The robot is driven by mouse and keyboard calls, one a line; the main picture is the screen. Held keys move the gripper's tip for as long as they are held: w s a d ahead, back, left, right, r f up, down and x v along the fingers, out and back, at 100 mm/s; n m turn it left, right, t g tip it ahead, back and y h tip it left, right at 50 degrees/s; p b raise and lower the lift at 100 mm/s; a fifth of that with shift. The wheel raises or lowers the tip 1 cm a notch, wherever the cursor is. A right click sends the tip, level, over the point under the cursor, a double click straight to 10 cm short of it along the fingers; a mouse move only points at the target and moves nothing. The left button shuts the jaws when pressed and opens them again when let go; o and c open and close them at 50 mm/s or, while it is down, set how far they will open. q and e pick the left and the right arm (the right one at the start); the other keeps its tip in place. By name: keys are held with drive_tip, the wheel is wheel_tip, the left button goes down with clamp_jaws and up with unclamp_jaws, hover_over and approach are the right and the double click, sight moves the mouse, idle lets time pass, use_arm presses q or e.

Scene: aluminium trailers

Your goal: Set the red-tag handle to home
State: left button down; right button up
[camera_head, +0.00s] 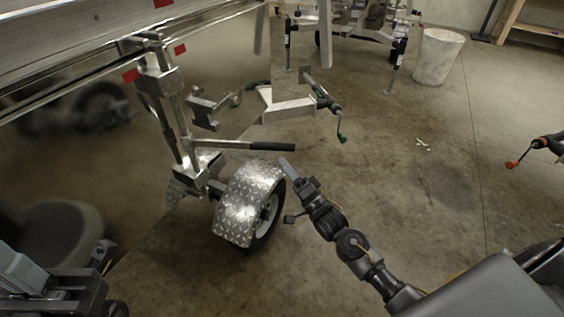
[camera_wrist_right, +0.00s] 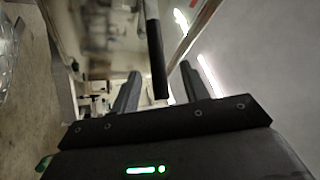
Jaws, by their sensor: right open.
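A lever with a long black grip (camera_head: 272,147) reaches right from the metal jack post (camera_head: 172,110) on the trailer, above the wheel. In the right wrist view the black grip (camera_wrist_right: 156,60) shows between the two fingers, with gaps on both sides. My right gripper (camera_head: 288,169) is open just below the grip's end; I cannot tell whether they touch. It also shows in the wrist view (camera_wrist_right: 161,76). Red patches (camera_head: 131,75) mark the trailer rail; no red tag on the lever can be made out. Part of my left arm shows at the lower left, its jaws unclear.
A wheel with a diamond-plate fender (camera_head: 240,208) stands directly under the lever. A green-tipped crank (camera_head: 341,137) sticks out to the right, and a red-tipped one (camera_head: 513,163) at the far right. A white bin (camera_head: 436,57) stands behind. The floor between is mostly clear.

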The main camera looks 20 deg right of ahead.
drive_tip(key=shift+d+p+v, duration=0.1)
drive_tip(key=shift+p+v, duration=0.05)
drive_tip(key=shift+v, duration=1.2)
drive_tip(key=shift+d+p+v, duration=0.15)
drive_tip(key=shift+v, duration=1.25)
drive_tip(key=shift+w, duration=0.15)
